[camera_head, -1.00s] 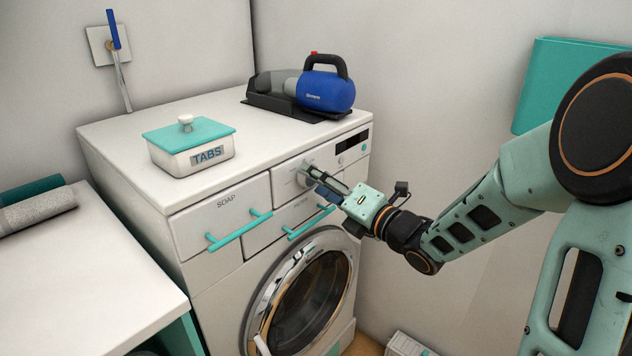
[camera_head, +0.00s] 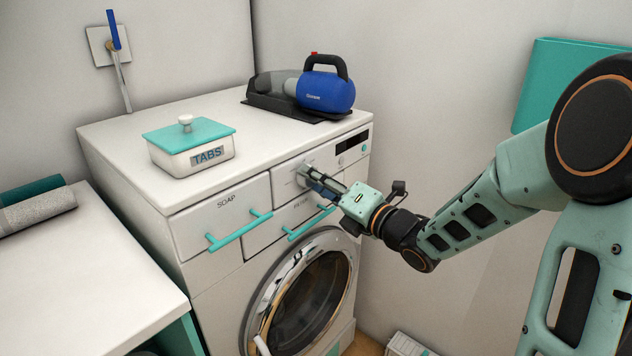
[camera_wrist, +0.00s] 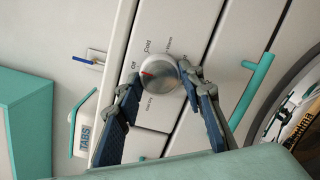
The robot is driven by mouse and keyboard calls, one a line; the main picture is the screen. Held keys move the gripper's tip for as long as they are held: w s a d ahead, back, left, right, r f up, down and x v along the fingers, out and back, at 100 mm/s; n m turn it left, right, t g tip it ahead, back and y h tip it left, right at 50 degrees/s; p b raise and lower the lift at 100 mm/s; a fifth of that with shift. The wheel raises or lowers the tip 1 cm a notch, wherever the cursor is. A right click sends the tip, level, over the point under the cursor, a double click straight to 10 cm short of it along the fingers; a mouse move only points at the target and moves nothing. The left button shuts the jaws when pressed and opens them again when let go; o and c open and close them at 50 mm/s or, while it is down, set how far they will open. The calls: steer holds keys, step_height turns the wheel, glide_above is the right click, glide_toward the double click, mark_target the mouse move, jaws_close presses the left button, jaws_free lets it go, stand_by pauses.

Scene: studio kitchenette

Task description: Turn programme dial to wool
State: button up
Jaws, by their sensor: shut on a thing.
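The programme dial (camera_wrist: 158,76) is a round silver knob on the white control panel of the washing machine (camera_head: 225,285). Its red pointer mark faces left in the wrist view, toward the "Off" label. A "Cold" label and other small labels sit around it; I cannot clearly read one as wool. My gripper (camera_head: 311,177) is at the panel, with its two dark fingers on opposite sides of the dial, shut on it.
Teal drawer handles (camera_head: 311,223) project just below the dial. A TABS box (camera_head: 190,160) and a blue handheld vacuum (camera_head: 326,92) stand on the machine top. A white counter (camera_head: 75,285) is at left. A wall closes off the right side behind my arm.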

steer(key=shift+w+d+m+g+y+p, duration=0.1)
steer(key=shift+m+g+y+p, duration=0.5)
steer(key=shift+m+p, duration=3.8)
steer(key=shift+w+d+m+g+y+p, duration=0.15)
steer(key=shift+m+g+y+p, duration=0.45)
steer(key=shift+m+p, duration=3.8)
steer(key=shift+w+d+m+g+y+p, duration=0.2)
steer(key=shift+m+g+p, duration=0.9)
steer(key=shift+m, duration=6.3)
steer(key=shift+s+a+t+p, duration=0.1)
steer(key=shift+a+t+p, duration=0.05)
steer(key=shift+t+p, duration=0.15)
steer(key=o, duration=1.2)
steer(key=shift+c, duration=0.2)
